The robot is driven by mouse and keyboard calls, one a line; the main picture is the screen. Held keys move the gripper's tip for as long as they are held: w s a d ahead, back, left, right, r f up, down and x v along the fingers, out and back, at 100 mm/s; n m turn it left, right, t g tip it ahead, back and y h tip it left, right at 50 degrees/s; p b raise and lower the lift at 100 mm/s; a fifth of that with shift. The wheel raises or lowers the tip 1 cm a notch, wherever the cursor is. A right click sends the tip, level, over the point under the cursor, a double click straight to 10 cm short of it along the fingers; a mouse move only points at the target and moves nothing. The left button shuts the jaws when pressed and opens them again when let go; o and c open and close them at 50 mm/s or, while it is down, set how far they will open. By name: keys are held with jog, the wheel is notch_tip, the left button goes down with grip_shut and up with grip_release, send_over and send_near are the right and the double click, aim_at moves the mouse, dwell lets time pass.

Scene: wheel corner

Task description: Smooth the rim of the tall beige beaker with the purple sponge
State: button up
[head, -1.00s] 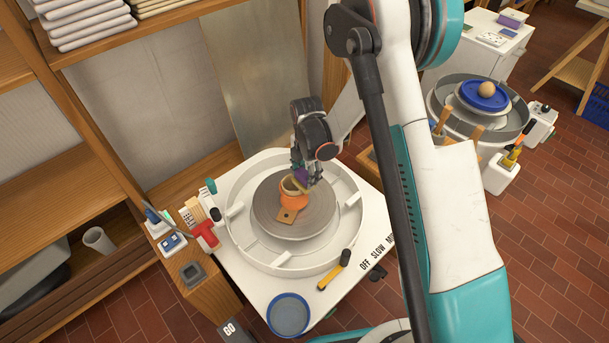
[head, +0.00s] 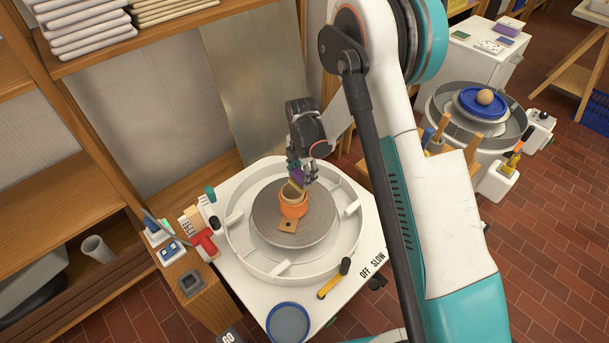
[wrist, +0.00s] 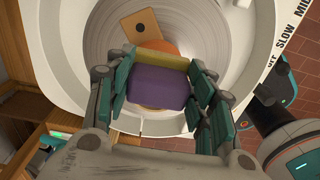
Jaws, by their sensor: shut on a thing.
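The beige beaker (head: 291,196) stands upright on the round grey wheel head (head: 265,219), with an orange band or holder (head: 292,209) around its lower part. My gripper (head: 301,179) is shut on the purple sponge (head: 296,176), at the back right of the beaker's rim. In the wrist view the sponge (wrist: 158,88) sits between both fingers of my gripper (wrist: 162,92), its yellow side (wrist: 170,61) facing the wheel. The sponge hides most of the beaker there; some orange (wrist: 160,47) shows past it. I cannot tell whether the sponge touches the rim.
A square tan tile with a hole (head: 288,226) lies on the wheel head before the beaker. A white splash pan (head: 237,246) surrounds the wheel. A yellow-handled tool (head: 330,286) and a blue bowl (head: 288,323) are at the front. Tools crowd the left shelf (head: 202,303).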

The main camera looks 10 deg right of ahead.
aim_at(293, 169)
jog(key=shift+w+a, duration=0.25)
jog(key=shift+w, duration=0.1)
jog(key=shift+a, duration=0.1)
jog(key=shift+w+a, duration=0.2)
jog(key=shift+a, duration=0.3)
jog(key=shift+w+a, duration=0.2)
jog(key=shift+a, duration=0.25)
jog(key=shift+s+a, duration=0.2)
jog(key=shift+a, duration=0.35)
jog(key=shift+s+a, duration=0.15)
jog(key=shift+a, duration=0.35)
jog(key=shift+s+a, duration=0.7)
jog(key=shift+s, duration=0.2)
jog(key=shift+s, duration=0.1)
jog(key=shift+s, duration=1.05)
